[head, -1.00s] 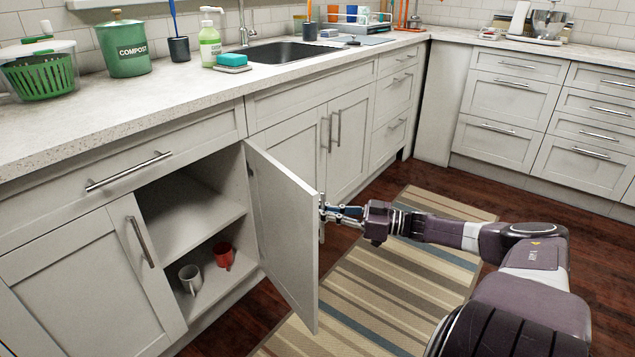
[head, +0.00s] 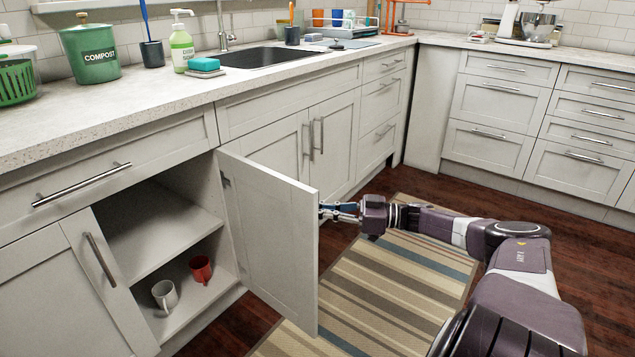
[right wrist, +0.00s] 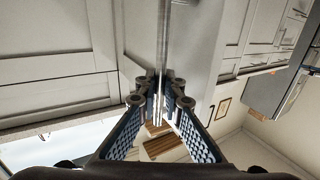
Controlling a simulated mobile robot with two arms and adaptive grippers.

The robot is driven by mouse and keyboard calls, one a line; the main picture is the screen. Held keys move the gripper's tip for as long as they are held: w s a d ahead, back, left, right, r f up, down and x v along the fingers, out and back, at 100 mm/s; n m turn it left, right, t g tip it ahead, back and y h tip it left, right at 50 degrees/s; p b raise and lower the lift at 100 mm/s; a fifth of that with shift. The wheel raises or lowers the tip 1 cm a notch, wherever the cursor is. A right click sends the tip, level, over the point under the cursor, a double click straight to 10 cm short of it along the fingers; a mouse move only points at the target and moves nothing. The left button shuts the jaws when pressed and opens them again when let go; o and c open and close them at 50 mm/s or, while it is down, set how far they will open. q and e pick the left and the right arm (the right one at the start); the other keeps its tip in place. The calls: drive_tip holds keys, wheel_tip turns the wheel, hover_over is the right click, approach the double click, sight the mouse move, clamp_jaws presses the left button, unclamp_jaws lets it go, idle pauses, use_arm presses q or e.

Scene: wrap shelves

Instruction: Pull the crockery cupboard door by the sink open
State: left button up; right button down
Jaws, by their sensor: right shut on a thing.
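The cupboard door (head: 270,235) stands swung wide open, left of the sink cupboard, with its inner face toward the head camera. My right gripper (head: 325,211) is at the door's free edge, on its outer side. The right wrist view shows the gripper's fingers (right wrist: 160,100) closed around the door's upright bar handle (right wrist: 163,45). In the head view the door hides most of the handle and the fingertips. Inside the cupboard (head: 150,225), a white mug (head: 164,296) and a red mug (head: 201,268) stand on the bottom. My left gripper is not in view.
The sink (head: 270,57) is in the counter (head: 120,110) above. A striped rug (head: 385,290) covers the floor by the door. The neighbouring doors (head: 335,145) and the drawers (head: 500,100) at the right are shut. Floor around my right arm is clear.

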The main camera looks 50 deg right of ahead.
drive_tip(key=shift+f, duration=0.15)
drive_tip(key=c, duration=2.1)
unclamp_jaws()
drive_tip(key=v, duration=1.2)
drive_tip(key=shift+s, duration=0.1)
